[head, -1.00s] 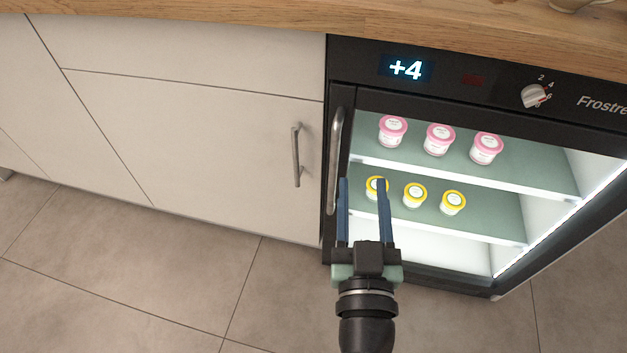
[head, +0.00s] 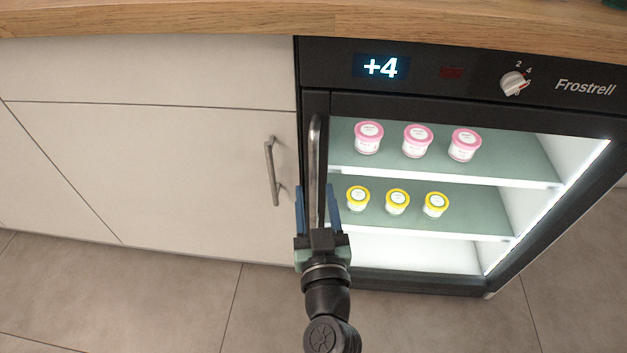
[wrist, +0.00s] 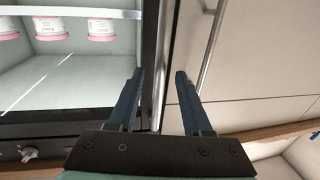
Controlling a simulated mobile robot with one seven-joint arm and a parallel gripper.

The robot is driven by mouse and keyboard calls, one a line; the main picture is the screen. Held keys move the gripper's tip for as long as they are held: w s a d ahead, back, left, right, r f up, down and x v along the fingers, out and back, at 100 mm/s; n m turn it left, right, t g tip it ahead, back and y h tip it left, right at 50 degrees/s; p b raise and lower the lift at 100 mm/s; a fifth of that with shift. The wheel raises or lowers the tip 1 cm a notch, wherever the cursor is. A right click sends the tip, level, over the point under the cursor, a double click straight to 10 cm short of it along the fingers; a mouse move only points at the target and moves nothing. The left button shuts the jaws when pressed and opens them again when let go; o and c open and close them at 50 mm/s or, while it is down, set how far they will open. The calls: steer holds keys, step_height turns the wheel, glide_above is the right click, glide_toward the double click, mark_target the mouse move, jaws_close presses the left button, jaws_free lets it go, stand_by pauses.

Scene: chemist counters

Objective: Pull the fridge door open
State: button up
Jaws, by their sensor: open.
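The fridge (head: 400,104) has a black frame and a glass door, which looks closed. Its silver upright handle (head: 315,150) is on the door's left side. My gripper (head: 317,190) is open, one blue finger on each side of the handle's lower part in the head view. In the wrist view my open gripper (wrist: 160,72) has the handle (wrist: 161,50) running between its fingers. The fingers do not grip it. How deep the handle sits between them I cannot tell.
A pale cabinet (head: 170,170) with its own metal handle (head: 271,170) stands just left of the fridge. A wooden counter (head: 200,18) runs above. Pink-lidded tubs (head: 417,140) and yellow-lidded tubs (head: 397,202) stand on the lit shelves. The tiled floor (head: 180,300) in front is clear.

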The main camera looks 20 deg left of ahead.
mark_target(314, 189)
steer(key=shift+x, duration=1.55)
jaws_close()
